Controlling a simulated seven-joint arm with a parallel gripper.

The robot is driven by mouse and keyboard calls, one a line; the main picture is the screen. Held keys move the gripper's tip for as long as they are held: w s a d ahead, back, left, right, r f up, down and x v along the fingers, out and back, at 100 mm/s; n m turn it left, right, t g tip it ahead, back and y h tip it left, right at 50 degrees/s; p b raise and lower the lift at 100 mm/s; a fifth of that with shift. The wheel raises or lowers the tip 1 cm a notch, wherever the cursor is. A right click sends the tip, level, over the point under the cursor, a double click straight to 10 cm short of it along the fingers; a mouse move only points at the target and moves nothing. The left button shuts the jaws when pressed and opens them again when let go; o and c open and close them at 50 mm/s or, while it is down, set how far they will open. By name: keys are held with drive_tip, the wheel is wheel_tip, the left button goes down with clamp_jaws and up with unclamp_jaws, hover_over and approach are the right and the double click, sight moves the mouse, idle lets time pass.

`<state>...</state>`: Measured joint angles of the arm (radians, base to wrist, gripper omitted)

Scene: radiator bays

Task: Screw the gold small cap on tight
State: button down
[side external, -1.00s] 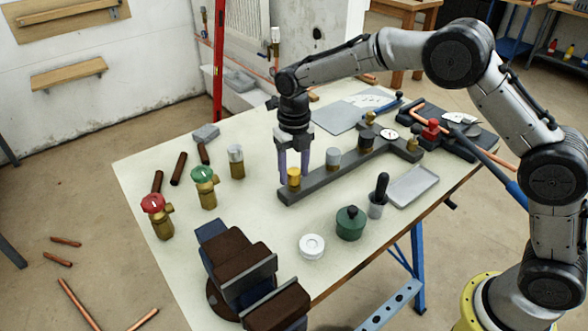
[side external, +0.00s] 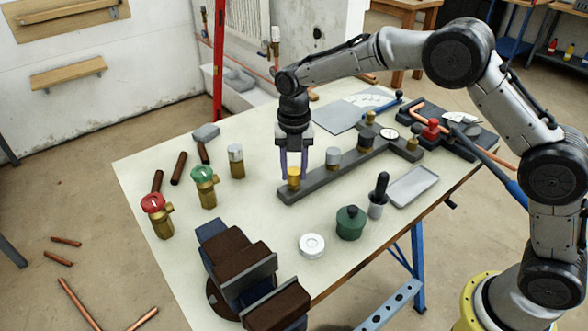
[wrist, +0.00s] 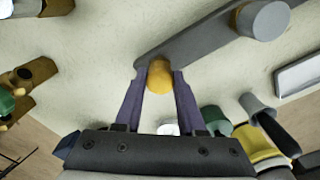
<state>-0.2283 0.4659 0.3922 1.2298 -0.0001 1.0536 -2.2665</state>
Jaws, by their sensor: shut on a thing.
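The gold small cap (side external: 293,174) sits at the near left end of the dark grey manifold bar (side external: 325,176) on the table. In the wrist view the gold cap (wrist: 160,76) lies between my two fingertips. My gripper (side external: 294,172) points down over that end of the bar, with its fingers on either side of the cap and shut on it. The wrist view also shows my gripper (wrist: 160,82) and the bar's end beyond the cap. The cap's thread and its seat are hidden, so I cannot tell how tight it is.
A grey cap (side external: 333,156) and a dark cap (side external: 366,141) stand farther along the bar. A red-handled valve (side external: 154,204), a green-handled valve (side external: 204,176), a silver-topped valve (side external: 236,154), a vise (side external: 245,262), a green pot (side external: 351,222) and a white round part (side external: 311,245) stand around it.

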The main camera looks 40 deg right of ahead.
drive_tip(key=m, duration=1.2)
drive_tip(key=shift+m, duration=0.3)
drive_tip(key=m, duration=0.6)
drive_tip(key=shift+f, duration=0.1)
drive_tip(key=m, duration=0.6)
drive_tip(key=c, duration=0.7)
unclamp_jaws()
